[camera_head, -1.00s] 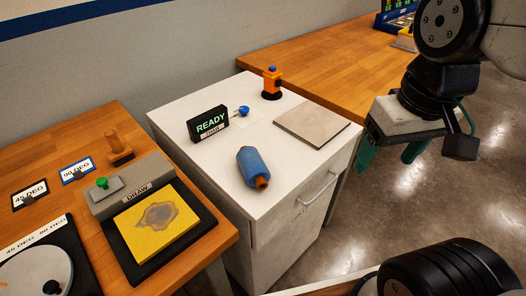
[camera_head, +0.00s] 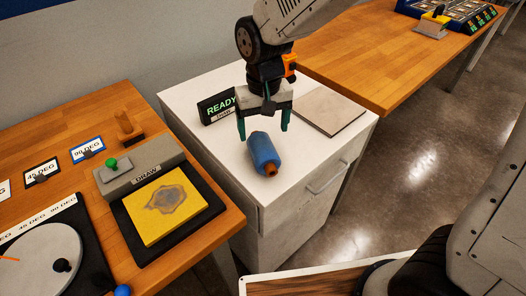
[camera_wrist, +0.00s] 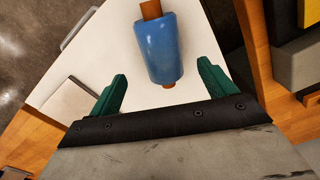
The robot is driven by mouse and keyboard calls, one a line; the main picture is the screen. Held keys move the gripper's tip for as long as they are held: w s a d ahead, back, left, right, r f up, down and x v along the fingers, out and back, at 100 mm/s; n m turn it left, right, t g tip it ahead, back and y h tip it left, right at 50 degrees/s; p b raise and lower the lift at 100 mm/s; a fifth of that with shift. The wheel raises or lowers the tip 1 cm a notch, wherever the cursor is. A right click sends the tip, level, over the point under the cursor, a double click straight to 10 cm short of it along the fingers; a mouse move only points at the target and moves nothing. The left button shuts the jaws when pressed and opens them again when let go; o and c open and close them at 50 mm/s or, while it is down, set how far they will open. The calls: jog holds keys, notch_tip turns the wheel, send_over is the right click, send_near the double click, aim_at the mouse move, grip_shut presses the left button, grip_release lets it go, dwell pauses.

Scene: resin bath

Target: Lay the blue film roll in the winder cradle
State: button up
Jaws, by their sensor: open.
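The blue film roll (camera_head: 264,152) lies on its side on the white cabinet top, with a brown core end sticking out toward the front. My gripper (camera_head: 263,128) is over the cabinet, pointing down, with its green fingers open and empty. In the head view the fingertips are just behind and above the roll. In the wrist view the roll (camera_wrist: 158,48) lies beyond and between the two open fingers (camera_wrist: 163,84), not touching them as far as I can tell. I cannot identify a winder cradle in these frames.
A READY sign (camera_head: 217,107) and a flat grey-beige plate (camera_head: 331,112) are on the cabinet. An orange device (camera_head: 290,66) is partly behind my arm. At left, a wooden table holds a DRAW unit (camera_head: 137,172) with a yellow pad (camera_head: 163,205). Free cabinet top surrounds the roll.

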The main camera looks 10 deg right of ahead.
aim_at(262, 142)
notch_tip(262, 142, down, 7)
jog(key=shift+a+f, duration=0.1)
jog(key=shift+a, duration=0.05)
jog(key=c, duration=1.4)
jog(key=shift+o, duration=0.2)
